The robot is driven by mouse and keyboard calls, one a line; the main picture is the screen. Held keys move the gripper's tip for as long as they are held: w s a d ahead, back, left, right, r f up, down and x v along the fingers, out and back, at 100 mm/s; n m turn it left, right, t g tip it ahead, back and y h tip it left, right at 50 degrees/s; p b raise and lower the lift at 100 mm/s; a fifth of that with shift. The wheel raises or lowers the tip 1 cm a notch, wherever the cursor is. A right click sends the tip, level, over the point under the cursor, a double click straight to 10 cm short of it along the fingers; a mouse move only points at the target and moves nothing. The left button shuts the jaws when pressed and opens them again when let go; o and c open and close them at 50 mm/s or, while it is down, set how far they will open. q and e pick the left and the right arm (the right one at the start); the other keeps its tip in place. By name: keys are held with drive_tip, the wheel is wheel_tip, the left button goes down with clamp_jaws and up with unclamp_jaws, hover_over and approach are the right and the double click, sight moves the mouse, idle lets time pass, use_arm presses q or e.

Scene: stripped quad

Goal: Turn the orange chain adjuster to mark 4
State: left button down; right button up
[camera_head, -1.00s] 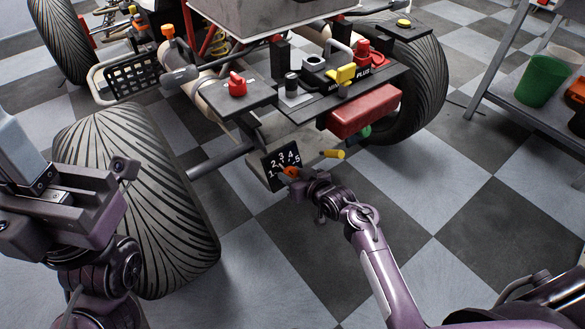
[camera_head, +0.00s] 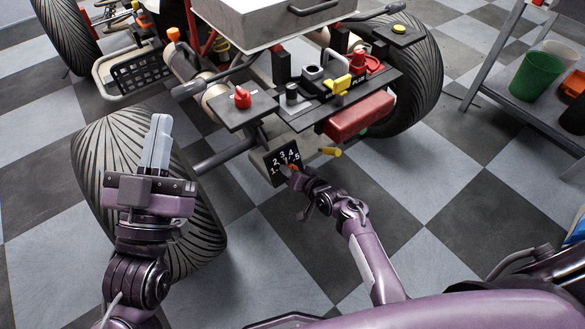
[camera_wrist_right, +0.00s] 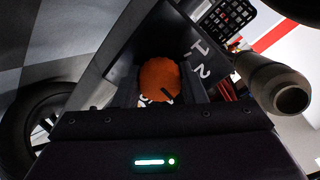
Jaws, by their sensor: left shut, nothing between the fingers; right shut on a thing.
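The orange chain adjuster (camera_wrist_right: 159,78) is a round knob between the fingers of my right gripper (camera_wrist_right: 160,88) in the right wrist view. In the head view, my right gripper (camera_head: 299,174) is at the black number plate (camera_head: 271,164), and only a sliver of orange (camera_head: 292,167) shows. The plate carries white marks 1 to 5. The right gripper is shut on the knob. Which mark the knob points to cannot be told. My left gripper (camera_head: 159,122) is shut and empty, held up in front of the rear left tyre.
The left tyre (camera_head: 100,150) stands beside the plate. A yellow-tipped piece (camera_head: 330,151) sticks out just right of the plate. Above are a red knob (camera_head: 242,98), a yellow lever (camera_head: 338,85) and a red box (camera_head: 360,117). A shelf with a green bin (camera_head: 536,75) stands right; the floor between is clear.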

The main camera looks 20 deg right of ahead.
use_arm(q)
wheel_tip(320, 180, down, 14)
drive_tip(key=d+g+y+p, duration=0.1)
drive_tip(key=g+y+p, duration=0.15)
drive_tip(key=g, duration=0.45)
use_arm(e)
drive_tip(key=shift+r+m+b, duration=0.2)
drive_tip(key=shift+m+b, duration=0.2)
drive_tip(key=shift+m, duration=0.7)
drive_tip(key=shift+m+p, duration=0.5)
drive_tip(key=shift+m, duration=0.2)
use_arm(q)
drive_tip(key=s+f+g+y, duration=0.1)
drive_tip(key=s+f+g, duration=0.3)
drive_tip(key=f, duration=0.2)
drive_tip(key=s+a+f+g+y, duration=0.1)
drive_tip(key=s+f+g+y, duration=0.1)
drive_tip(key=f, duration=0.5)
drive_tip(key=shift+s+a+f+g+p, duration=0.25)
drive_tip(key=shift+s+g+p, duration=0.15)
drive_tip(key=shift+s+g, duration=0.65)
use_arm(e)
drive_tip(key=shift+f+m, duration=0.1)
drive_tip(key=shift+m, duration=0.6)
use_arm(q)
drive_tip(key=shift+s, duration=0.1)
use_arm(e)
drive_tip(key=o, duration=1)
